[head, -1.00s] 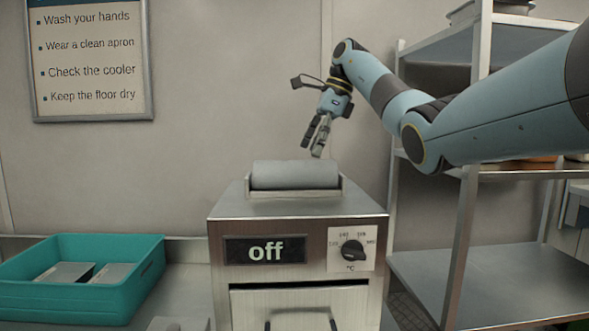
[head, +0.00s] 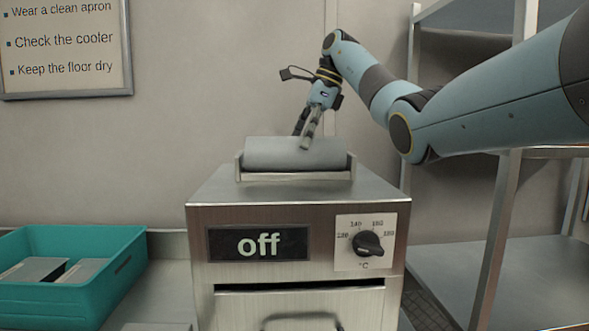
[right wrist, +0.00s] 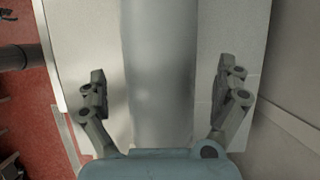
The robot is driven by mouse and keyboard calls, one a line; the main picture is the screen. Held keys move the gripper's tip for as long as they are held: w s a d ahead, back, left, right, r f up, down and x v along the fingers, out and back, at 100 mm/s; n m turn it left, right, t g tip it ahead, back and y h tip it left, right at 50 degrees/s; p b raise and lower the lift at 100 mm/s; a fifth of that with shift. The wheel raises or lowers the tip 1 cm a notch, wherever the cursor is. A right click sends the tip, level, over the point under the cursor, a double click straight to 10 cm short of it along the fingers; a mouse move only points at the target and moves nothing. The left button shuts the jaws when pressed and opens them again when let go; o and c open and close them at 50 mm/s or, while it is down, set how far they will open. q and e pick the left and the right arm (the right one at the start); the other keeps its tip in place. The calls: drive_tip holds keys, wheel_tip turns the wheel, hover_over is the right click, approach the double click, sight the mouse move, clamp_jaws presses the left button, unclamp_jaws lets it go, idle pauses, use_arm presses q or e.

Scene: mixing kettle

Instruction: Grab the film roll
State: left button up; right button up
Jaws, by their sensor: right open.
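The film roll (head: 294,153) is a grey cylinder lying level in a metal cradle on top of a steel machine (head: 259,192). My right gripper (head: 303,143) is at the roll in the head view, its fingers pointing down over the roll's top. In the right wrist view the roll (right wrist: 158,70) runs up the picture between the two open fingers (right wrist: 162,90), with a gap on each side. Whether the fingertips reach below the roll's top cannot be told. My left gripper does not show.
The machine has an "off" display (head: 258,243) and a temperature knob (head: 367,243). A teal crate (head: 125,265) with metal blocks stands at the left. A metal shelf rack (head: 490,240) stands at the right, behind my right arm. A wall sign (head: 65,45) hangs at upper left.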

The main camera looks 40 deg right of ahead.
sight(295, 157)
drive_tip(key=shift+p+x, duration=0.5)
drive_tip(key=shift+x, duration=1.9)
drive_tip(key=c, duration=1.6)
